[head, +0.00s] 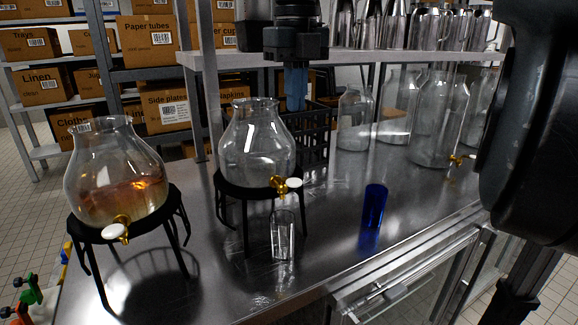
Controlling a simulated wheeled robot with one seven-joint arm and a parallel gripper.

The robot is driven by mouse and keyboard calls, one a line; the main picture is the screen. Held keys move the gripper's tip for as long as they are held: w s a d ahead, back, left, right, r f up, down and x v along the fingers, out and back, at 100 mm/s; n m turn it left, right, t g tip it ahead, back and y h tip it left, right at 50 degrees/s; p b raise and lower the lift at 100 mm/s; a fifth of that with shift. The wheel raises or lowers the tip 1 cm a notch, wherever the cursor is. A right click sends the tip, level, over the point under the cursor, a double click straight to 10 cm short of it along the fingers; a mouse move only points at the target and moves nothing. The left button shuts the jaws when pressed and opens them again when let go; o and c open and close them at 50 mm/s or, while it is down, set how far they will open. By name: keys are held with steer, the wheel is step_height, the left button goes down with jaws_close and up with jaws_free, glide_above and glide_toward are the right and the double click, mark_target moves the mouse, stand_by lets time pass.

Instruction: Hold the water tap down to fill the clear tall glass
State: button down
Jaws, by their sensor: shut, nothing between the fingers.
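A glass dispenser with clear contents (245,160) sits on a black stand on the steel counter. Its brass tap with a white lever (293,183) faces the front. A clear tall glass (283,238) stands upright on the counter just below this tap. I cannot make out any water in the glass. My gripper (296,104) points down with its bluish fingers together and empty. In the picture it is above the tap, to the right of the dispenser's neck, apart from the lever.
A second dispenser with amber liquid (115,195) stands on a black stand at the left. A blue glass (374,206) stands to the right. A black crate (313,140) and clear jars (430,125) are behind. The steel counter (335,215) is bare between the two glasses.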

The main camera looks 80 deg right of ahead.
mark_target(294, 182)
steer(key=shift+f, duration=0.1)
step_height(294, 182, down, 14)
steer(key=b, duration=0.5)
steer(key=shift+d+b, duration=0.1)
steer(key=shift+b, duration=0.2)
stand_by(0.3)
